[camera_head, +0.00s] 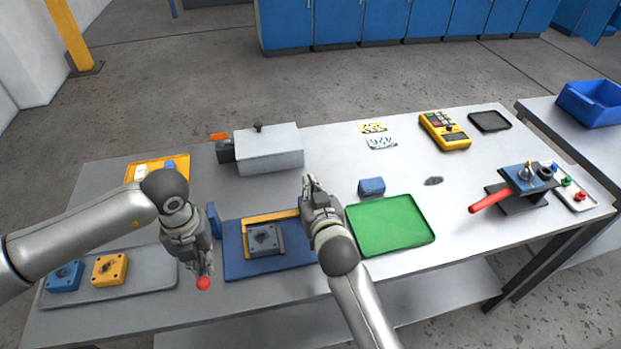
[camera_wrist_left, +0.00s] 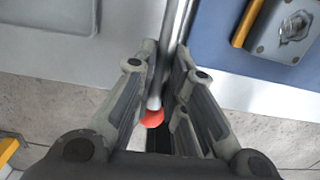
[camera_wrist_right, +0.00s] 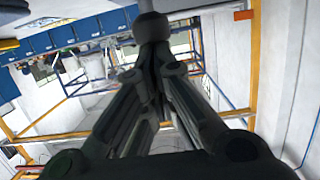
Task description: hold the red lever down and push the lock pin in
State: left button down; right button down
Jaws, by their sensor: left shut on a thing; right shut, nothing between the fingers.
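A red lever arm (camera_head: 490,201) sticks out to the left from a valve with a blue top (camera_head: 525,177) at the right of the table, with neither gripper near it. My left gripper (camera_head: 203,268) is shut on a thin metal rod (camera_wrist_left: 172,60) with a red ball end (camera_head: 203,283), at the left side of the blue fixture plate. The ball (camera_wrist_left: 152,118) also shows between the fingers in the left wrist view. My right gripper (camera_head: 310,186) is shut and empty above the plate's right side. I cannot clearly make out a lock pin.
A grey block (camera_head: 264,239) sits on the blue plate (camera_head: 241,264) inside an orange angle. A green tray (camera_head: 392,226), a small blue block (camera_head: 371,187) and a grey box (camera_head: 270,150) stand nearby. A grey tray (camera_head: 140,278) holds blue and yellow parts.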

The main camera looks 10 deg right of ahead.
jog(key=shift+f, duration=0.25)
jog(key=s+r, duration=0.7)
jog(key=s, duration=0.3)
jog(key=shift+w, duration=0.1)
pick_arm(q)
jog(key=c, duration=1.4)
grip_release()
jog(key=shift+w, duration=0.1)
jog(key=shift+o, duration=0.2)
pick_arm(e)
jog(key=shift+f, duration=0.1)
